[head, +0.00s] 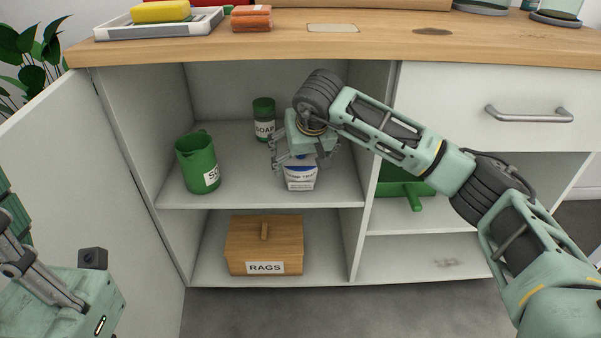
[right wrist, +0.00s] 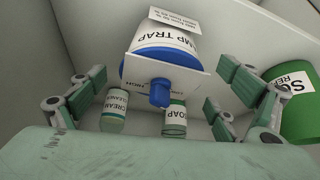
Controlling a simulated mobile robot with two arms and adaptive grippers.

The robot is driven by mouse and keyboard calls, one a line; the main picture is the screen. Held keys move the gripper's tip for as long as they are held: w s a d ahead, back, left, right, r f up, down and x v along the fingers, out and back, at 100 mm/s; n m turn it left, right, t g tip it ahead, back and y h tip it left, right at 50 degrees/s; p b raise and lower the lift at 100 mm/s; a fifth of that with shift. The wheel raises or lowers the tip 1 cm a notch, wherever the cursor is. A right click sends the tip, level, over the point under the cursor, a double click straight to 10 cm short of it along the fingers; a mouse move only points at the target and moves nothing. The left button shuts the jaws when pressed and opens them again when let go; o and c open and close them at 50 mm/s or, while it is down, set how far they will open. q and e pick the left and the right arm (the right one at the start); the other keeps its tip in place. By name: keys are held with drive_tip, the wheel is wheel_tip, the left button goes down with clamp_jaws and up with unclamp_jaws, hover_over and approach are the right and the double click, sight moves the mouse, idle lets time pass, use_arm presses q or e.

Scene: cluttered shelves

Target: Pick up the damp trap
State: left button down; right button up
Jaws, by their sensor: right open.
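The damp trap (head: 300,180) is a white tub with a blue lid and a printed label, upright on the upper shelf of the open cabinet bay. In the right wrist view the damp trap (right wrist: 165,42) shows its blue lid with a blue knob and a white card. My right gripper (head: 300,158) is open just above and in front of it, hiding its top in the head view. In the right wrist view the open fingers stand apart on either side, with no clear grip on it. My left gripper (head: 35,270) shows partly at the lower left, its jaw state unclear.
A green jug (head: 198,165) stands left on the shelf; a green soap jar (head: 264,120) stands behind. A cream cleaner bottle (right wrist: 114,110) shows in the right wrist view. A wooden rags box (head: 265,245) sits below. Cabinet walls and the countertop (head: 380,28) bound the bay.

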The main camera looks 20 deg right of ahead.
drive_tip(key=b+x, duration=0.1)
drive_tip(key=x, duration=0.2)
drive_tip(key=shift+f, duration=0.1)
drive_tip(key=shift+c, duration=0.5)
drive_tip(key=c, duration=1.3)
drive_tip(key=shift+c, duration=0.3)
